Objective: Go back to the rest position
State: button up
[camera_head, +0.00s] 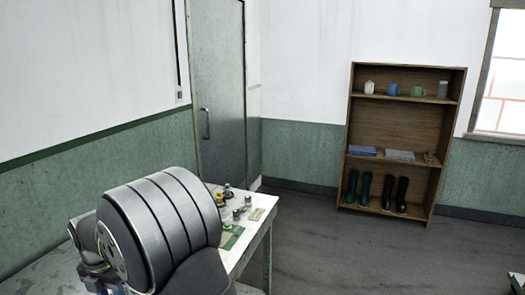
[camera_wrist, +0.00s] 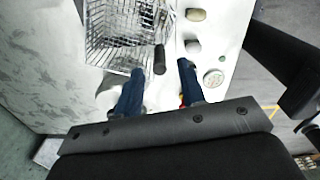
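I cannot tell whether the cylinder is part of the basket. In the head view my large grey arm link fills the lower left, and my gripper cannot be made out.
The worktop (camera_head: 254,232) holds several small knobs or fittings near its right side. In the wrist view a round pale disc (camera_wrist: 213,78) is right of the fingers. A wooden shelf (camera_head: 405,110) with mugs and boots stands at the far wall. The floor between is clear.

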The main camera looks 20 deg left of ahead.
jog(key=shift+r, duration=0.95)
jog(key=w+d+r, duration=0.7)
jog(key=w+d, duration=0.1)
jog(key=d, duration=0.1)
jog(key=w+a+f+m, duration=0.2)
jog(key=w+a+m, duration=1.1)
jog(key=w, duration=0.2)
jog(key=shift+a+f, duration=0.15)
jog(key=shift+f, duration=1.2)
jog(key=shift+a+f, duration=0.1)
jog(key=shift+f, duration=1.2)
